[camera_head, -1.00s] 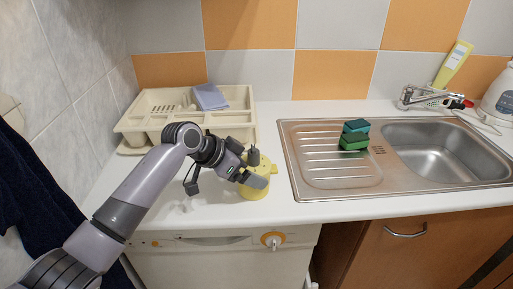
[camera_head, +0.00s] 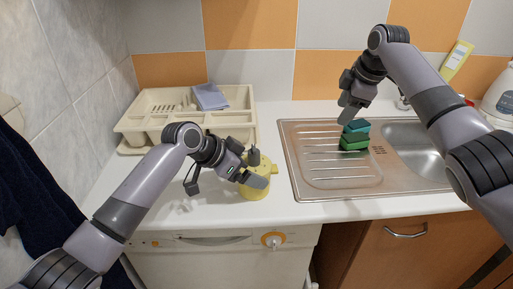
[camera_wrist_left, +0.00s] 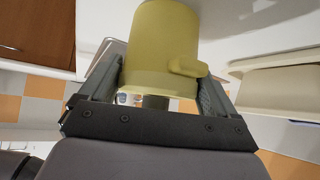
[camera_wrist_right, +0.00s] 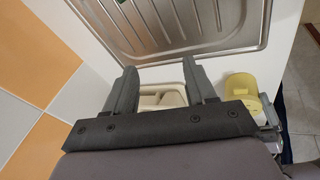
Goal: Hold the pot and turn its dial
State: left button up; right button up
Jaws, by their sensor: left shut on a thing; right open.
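The dial is hard to tell; a dark knob-like part shows under the pot's edge in the left wrist view. My right gripper (camera_head: 346,112) is open and empty above the sink's drainboard. In the right wrist view the pot (camera_wrist_right: 242,86) is beyond its right finger.
Green and teal sponges (camera_head: 355,136) sit on the steel sink (camera_head: 330,180), just below my right gripper. A cream dish rack (camera_head: 135,122) with a grey-blue cloth (camera_head: 210,97) stands behind the pot. The counter between pot and sink is narrow.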

aim_at(256, 149)
jog(key=s+a+r+n+g+y, duration=0.1)
jog(key=s+a+r+n+g, duration=0.2)
jog(key=a, duration=0.6)
jog(key=s+a+r+g+y, duration=0.1)
jog(key=s+a+r+y, duration=0.1)
jog(key=s+a, duration=0.5)
jog(key=shift+g, duration=0.3)
jog(key=x, duration=0.4)
jog(key=w+a+x, duration=0.1)
jog(key=x, duration=0.3)
jog(key=w+x, duration=0.1)
jog(key=x, duration=0.3)
jog(key=shift+w+a+r, duration=0.1)
jog(key=shift+a, duration=0.35)
jog(key=c, duration=1)
